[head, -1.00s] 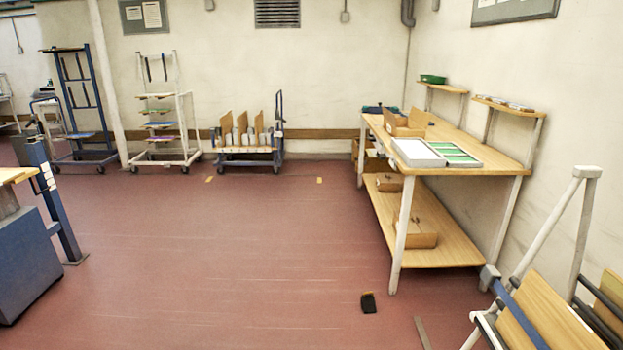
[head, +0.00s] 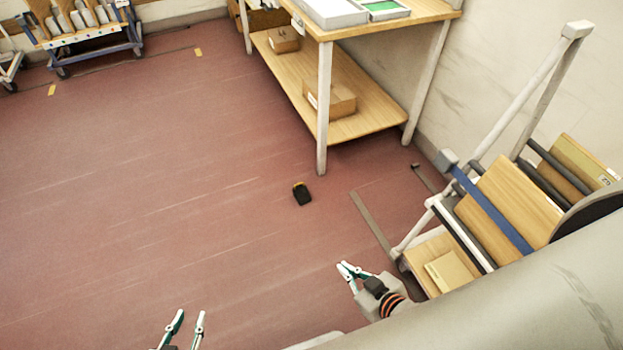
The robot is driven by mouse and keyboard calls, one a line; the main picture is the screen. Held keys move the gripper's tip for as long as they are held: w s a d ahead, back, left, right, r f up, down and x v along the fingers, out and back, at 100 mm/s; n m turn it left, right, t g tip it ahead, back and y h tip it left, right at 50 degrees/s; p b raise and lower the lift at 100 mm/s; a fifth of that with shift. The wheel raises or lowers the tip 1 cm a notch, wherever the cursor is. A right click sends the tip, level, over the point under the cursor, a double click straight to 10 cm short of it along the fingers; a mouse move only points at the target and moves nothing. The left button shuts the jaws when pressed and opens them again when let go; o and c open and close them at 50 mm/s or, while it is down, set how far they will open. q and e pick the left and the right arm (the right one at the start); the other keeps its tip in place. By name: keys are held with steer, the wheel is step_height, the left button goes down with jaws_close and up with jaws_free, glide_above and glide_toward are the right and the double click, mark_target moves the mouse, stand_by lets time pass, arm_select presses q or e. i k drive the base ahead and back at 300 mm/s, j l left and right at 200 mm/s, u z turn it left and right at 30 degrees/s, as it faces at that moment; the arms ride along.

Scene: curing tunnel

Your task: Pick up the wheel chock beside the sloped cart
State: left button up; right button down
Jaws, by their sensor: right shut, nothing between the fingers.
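The wheel chock (head: 302,195) is a small black block with a yellow edge. It lies on the red floor in front of the workbench, left of the sloped cart (head: 514,205). That cart has a white frame, tilted wooden boards and a blue bar. My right gripper (head: 343,268) is shut and empty, lower in the picture than the chock and apart from it, close to the cart's lower left corner. My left gripper (head: 190,314) is open and empty at the bottom edge, well away from the chock.
A two-level wooden workbench (head: 376,126) with white legs stands just beyond the chock, with cardboard boxes on its lower shelf. A grey floor strip (head: 371,221) lies between chock and cart. A blue cart (head: 92,42) stands at the far left. The floor on the left is clear.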

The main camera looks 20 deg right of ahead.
mark_target(301, 193)
steer(key=i+j+z, duration=0.2)
steer(key=i+z, duration=0.3)
steer(key=i+j+z, duration=0.3)
steer(key=z, duration=0.2)
steer(key=i+j+z, duration=0.2)
steer(key=z, duration=0.15)
steer(key=i+j+z, duration=0.15)
steer(key=j+z, duration=0.25)
steer(key=i+j+z, duration=0.1)
steer(key=j+z, duration=0.6)
steer(key=i+j+z, duration=0.1)
steer(key=j+z, duration=0.25)
